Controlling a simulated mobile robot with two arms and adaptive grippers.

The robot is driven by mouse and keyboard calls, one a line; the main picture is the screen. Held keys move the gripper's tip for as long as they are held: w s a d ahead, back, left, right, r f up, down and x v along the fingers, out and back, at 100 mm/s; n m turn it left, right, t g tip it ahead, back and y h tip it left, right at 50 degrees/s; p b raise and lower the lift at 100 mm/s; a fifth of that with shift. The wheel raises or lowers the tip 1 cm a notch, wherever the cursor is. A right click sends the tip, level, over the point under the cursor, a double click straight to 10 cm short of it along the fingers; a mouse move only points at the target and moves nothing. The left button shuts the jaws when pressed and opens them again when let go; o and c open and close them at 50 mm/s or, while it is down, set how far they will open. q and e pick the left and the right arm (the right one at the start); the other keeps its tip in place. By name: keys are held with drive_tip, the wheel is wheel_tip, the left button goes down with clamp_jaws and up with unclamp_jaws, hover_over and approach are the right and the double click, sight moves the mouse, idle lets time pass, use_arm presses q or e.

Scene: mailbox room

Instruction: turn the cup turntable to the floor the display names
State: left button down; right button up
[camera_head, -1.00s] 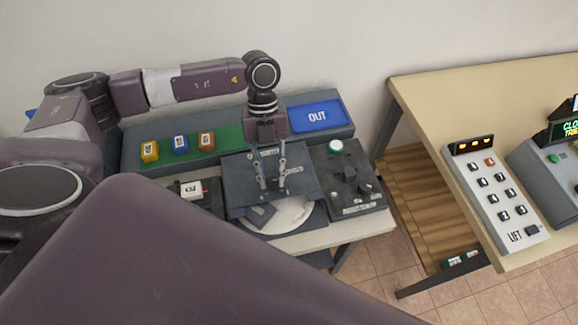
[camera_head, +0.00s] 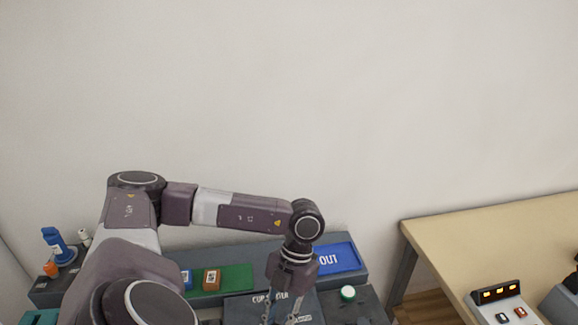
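My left gripper (camera_head: 281,316) hangs down at the bottom edge. Its two fingers are apart with nothing visible between them; their tips are cut off or very near the edge. Behind it is a dark panel (camera_head: 243,309) with white lettering that I cannot read fully. The cup turntable's disc is below the picture and hidden. A grey lift panel (camera_head: 500,305) on the right table has a small amber display (camera_head: 500,293); its characters are too small to read. My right gripper is not in view.
A blue OUT tray (camera_head: 338,258) lies behind the gripper. A green strip (camera_head: 238,277) holds a brown block (camera_head: 212,279) and a blue block (camera_head: 187,279). A green-white button (camera_head: 348,293) is to the right. A beige table (camera_head: 480,250) stands further right. The wall above is bare.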

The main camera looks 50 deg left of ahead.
use_arm(q)
drive_tip(key=shift+r, duration=0.1)
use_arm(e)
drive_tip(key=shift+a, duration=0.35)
use_arm(q)
drive_tip(key=c, duration=1.9)
unclamp_jaws()
drive_tip(key=shift+o, duration=1.2)
drive_tip(key=v, duration=1.2)
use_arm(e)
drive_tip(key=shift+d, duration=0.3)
